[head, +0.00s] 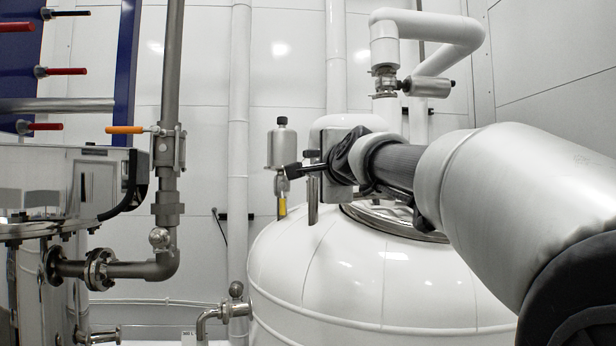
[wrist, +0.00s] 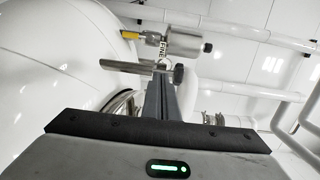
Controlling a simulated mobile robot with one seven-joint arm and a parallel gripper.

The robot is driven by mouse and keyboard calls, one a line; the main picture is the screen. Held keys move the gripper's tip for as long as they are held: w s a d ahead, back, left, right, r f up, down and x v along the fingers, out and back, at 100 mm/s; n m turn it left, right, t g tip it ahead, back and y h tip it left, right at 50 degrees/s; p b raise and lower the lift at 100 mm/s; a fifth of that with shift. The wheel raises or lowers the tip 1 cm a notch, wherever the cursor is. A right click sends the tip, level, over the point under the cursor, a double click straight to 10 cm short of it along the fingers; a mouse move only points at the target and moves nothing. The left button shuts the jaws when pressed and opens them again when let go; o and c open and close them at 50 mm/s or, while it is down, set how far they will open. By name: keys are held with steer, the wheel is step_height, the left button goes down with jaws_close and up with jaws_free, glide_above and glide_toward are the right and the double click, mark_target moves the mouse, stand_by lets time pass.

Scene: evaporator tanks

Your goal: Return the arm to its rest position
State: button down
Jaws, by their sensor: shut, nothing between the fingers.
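My arm (head: 505,185) reaches in from the right in the head view, stretched out over the domed white tank (head: 380,280). My gripper (head: 292,171) is at its far end, above the tank's upper left side, with its dark fingers pointing left. In the wrist view my gripper (wrist: 159,82) shows as two dark fingers pressed together, shut and empty. The fingertips are close to a thin metal tube with a black knob (wrist: 178,73); I cannot tell whether they touch it.
A silver canister (head: 282,148) with a black cap and yellow label stands just beyond my gripper. White pipes (head: 425,30) hang above the arm. An orange-handled valve (head: 126,130) on a steel pipe and a shiny vessel (head: 60,190) are at the left.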

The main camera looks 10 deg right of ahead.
steer(key=s, duration=0.5)
